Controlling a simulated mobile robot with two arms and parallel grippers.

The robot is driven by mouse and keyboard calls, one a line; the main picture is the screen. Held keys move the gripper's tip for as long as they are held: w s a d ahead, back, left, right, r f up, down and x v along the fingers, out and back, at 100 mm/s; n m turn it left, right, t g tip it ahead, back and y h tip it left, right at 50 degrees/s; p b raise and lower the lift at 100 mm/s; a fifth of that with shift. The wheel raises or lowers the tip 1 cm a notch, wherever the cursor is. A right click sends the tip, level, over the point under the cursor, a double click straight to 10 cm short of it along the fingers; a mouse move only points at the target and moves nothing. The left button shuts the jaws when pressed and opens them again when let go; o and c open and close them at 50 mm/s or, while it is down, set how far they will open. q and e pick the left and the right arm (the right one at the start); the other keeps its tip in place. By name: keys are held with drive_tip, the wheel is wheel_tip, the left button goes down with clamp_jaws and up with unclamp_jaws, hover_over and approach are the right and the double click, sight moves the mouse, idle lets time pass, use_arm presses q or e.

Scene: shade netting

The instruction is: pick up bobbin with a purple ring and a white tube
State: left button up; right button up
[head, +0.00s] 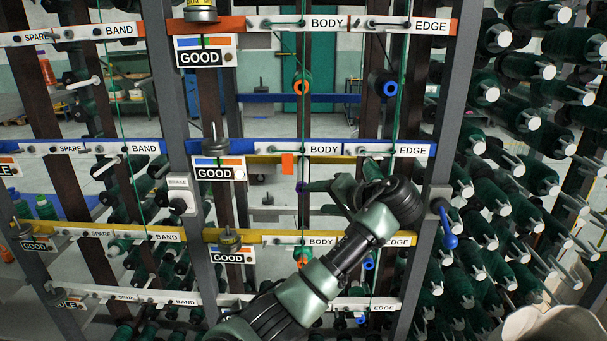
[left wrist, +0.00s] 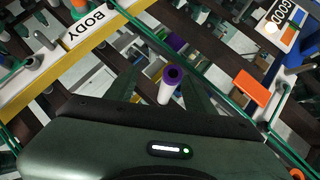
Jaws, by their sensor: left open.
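The bobbin with a purple ring and a white tube shows in the left wrist view, its purple ring (left wrist: 173,75) facing the camera and its white tube (left wrist: 166,94) below. In the head view only a small dark purple part (head: 301,187) shows, beside the fingertips. My left gripper (head: 318,187) is open in front of the rack, on the middle BODY row. In the left wrist view its two fingers (left wrist: 165,88) stand on either side of the bobbin, with gaps visible. Whether they overlap it in depth I cannot tell. My right gripper is not in view.
A second purple piece (left wrist: 177,42) lies beyond the bobbin. An orange tag (head: 288,164) hangs close above the gripper. Blue (head: 265,147) and yellow (head: 275,238) rails, posts and green threads surround it. Orange-ringed (head: 303,84) and blue-ringed (head: 389,88) bobbins sit higher. Green spools (head: 500,175) crowd the right.

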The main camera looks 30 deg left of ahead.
sight(306, 183)
use_arm(q)
drive_tip(key=w+a+p, duration=0.1)
drive_tip(key=a, duration=0.1)
drive_tip(key=w+a+p, duration=0.1)
drive_tip(key=a, duration=0.1)
drive_tip(key=w+a+p, duration=0.1)
drive_tip(key=w+a, duration=0.1)
drive_tip(key=shift+a+r, duration=0.15)
drive_tip(key=shift+a, duration=0.15)
drive_tip(key=shift+a+f, duration=0.3)
drive_tip(key=shift+a, duration=0.05)
clamp_jaws()
